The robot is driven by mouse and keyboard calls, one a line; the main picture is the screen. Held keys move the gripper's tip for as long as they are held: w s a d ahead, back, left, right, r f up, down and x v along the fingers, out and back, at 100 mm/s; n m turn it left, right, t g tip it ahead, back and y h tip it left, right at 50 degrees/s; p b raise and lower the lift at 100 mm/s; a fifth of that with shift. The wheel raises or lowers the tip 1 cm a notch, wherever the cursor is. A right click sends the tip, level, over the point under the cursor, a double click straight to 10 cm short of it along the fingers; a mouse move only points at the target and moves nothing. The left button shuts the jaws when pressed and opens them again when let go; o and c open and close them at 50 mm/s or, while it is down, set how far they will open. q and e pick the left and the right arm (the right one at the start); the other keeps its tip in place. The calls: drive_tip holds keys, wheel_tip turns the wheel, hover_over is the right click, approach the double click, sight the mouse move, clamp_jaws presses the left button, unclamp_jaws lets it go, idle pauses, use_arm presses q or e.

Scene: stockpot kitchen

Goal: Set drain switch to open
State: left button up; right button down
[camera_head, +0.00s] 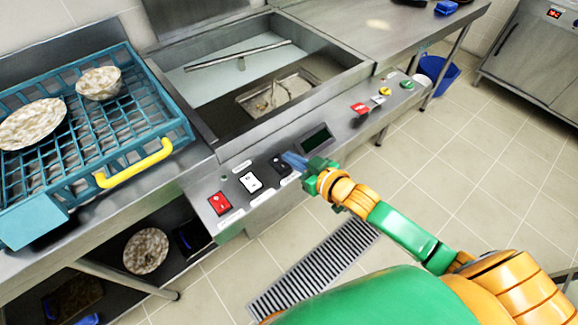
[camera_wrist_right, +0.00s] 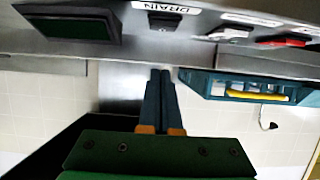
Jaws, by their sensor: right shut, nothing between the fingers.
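The drain switch (camera_head: 279,166) is a small black rocker on the sloped steel control panel, between a white switch and a dark display. In the right wrist view the black drain switch (camera_wrist_right: 164,20) sits under a label reading DRAIN. Which way it is tipped is too small to tell. My right gripper (camera_head: 287,157) has its blue fingers together and empty, with the tips close beside the switch. In the right wrist view the closed fingertips (camera_wrist_right: 161,72) show below the switch; I cannot tell whether they touch the panel. My left gripper is not in view.
The panel also carries a red switch (camera_head: 219,203), a white switch (camera_head: 250,182), a display (camera_head: 315,140), and red, yellow and green buttons to the right. A teal rack (camera_head: 178,128) with dishes stands left, its yellow handle (camera_head: 135,170) facing forward. A basin (camera_head: 225,110) lies behind the panel.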

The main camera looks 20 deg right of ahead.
sight(283, 166)
drive_tip(key=shift+x, duration=1.05)
wheel_tip(283, 166, down, 3)
drive_tip(key=shift+s+d, duration=0.1)
drive_tip(key=shift+s, duration=0.05)
drive_tip(key=shift+s+f+b, duration=0.15)
drive_tip(key=shift+f+b, duration=0.15)
drive_tip(key=shift+f, duration=0.15)
drive_tip(key=shift+f, duration=0.15)
drive_tip(key=shift+s+d+f, duration=0.1)
drive_tip(key=shift+s+f, duration=0.05)
drive_tip(key=shift+f, duration=0.35)
drive_tip(key=shift+r+p, duration=0.8)
drive_tip(key=shift+r, duration=0.15)
